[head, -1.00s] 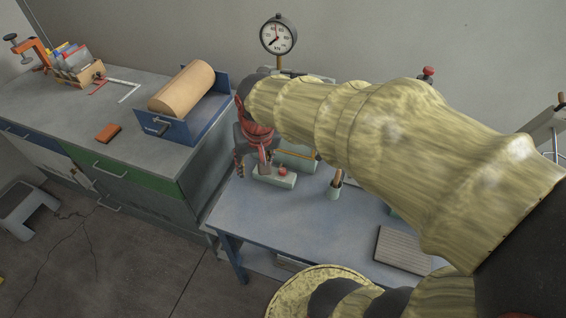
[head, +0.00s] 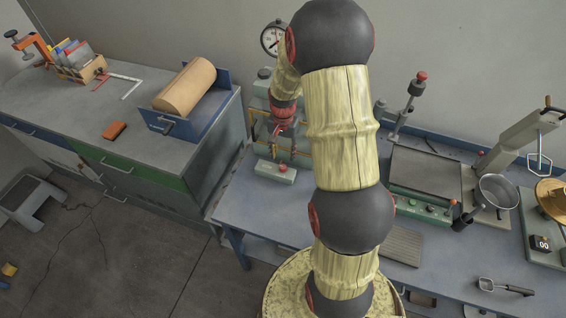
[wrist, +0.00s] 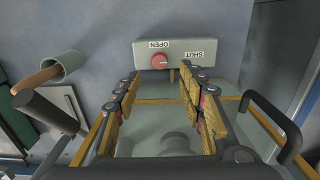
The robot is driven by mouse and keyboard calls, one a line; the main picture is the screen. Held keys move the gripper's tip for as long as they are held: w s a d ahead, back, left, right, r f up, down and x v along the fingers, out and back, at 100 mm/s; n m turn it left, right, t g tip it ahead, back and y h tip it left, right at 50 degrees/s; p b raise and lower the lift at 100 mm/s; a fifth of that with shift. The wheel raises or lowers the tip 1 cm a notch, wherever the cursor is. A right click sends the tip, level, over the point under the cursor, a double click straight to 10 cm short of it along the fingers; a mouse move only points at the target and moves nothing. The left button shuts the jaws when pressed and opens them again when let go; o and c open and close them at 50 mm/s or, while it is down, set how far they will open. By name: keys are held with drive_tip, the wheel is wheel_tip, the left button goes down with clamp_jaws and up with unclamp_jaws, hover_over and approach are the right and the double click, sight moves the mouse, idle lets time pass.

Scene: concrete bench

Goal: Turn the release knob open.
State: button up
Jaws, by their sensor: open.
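The release knob (wrist: 160,61) is a small red round knob on a pale green box (wrist: 205,62). In the head view the knob (head: 283,168) sits on the box at the left end of the blue bench. My gripper (wrist: 161,84) is open and empty, its yellow-padded fingers spread, apart from the knob. In the head view my gripper (head: 281,130) is above and behind the box.
A dial gauge (head: 274,38) stands behind my gripper. A dark handle (wrist: 276,128) is at right in the wrist view, and a cup with a wooden-handled tool (wrist: 58,66) at left. A flat-topped machine (head: 428,172) and a pan (head: 497,191) are on the bench's right.

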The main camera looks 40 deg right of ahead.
sight(283, 166)
wheel_tip(283, 166, down, 7)
drive_tip(key=shift+f+b, duration=0.2)
drive_tip(key=shift+b, duration=0.4)
drive_tip(key=shift+c, duration=0.3)
clamp_jaws()
